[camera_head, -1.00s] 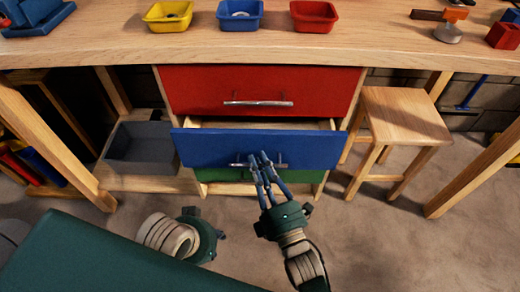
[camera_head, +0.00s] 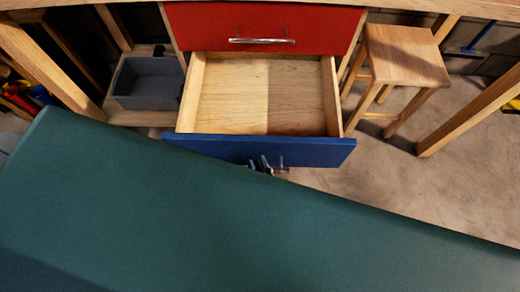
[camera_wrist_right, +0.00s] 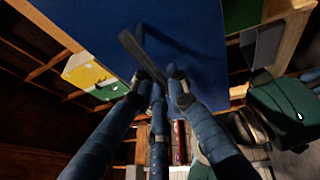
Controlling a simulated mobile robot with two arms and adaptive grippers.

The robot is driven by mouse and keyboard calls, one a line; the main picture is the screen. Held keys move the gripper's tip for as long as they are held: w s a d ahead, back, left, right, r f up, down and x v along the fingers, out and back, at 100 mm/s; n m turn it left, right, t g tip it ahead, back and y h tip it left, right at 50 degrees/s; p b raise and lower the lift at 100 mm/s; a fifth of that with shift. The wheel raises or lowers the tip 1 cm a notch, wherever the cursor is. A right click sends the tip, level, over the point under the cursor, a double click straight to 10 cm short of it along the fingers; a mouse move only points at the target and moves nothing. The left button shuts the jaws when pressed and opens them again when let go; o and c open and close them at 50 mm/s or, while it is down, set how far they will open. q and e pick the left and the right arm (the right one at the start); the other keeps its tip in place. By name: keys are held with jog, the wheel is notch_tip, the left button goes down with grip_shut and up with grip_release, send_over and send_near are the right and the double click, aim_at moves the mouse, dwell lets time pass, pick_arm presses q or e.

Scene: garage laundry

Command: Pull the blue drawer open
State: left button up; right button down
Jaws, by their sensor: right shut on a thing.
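The blue drawer (camera_head: 215,149) stands far out from the cabinet in the head view, its pale wooden inside bare and empty. Its blue front also fills the upper middle of the right wrist view (camera_wrist_right: 195,35). My right gripper's fingertips (camera_head: 262,164) show at the front of the drawer; the rest is hidden behind my green body. In the right wrist view my right gripper (camera_wrist_right: 160,82) is closed around the drawer's bar handle (camera_wrist_right: 138,52).
The closed red drawer (camera_head: 265,28) with its metal handle is above. A wooden stool (camera_head: 407,55) stands right of the cabinet. A grey bin (camera_head: 148,87) sits on a low shelf to the left.

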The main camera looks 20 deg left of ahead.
jog(key=shift+s+d+f, duration=0.15)
jog(key=shift+s, duration=0.35)
jog(key=c, duration=1.7)
grip_release()
jog(key=v, duration=1.2)
jog(key=shift+w, duration=0.1)
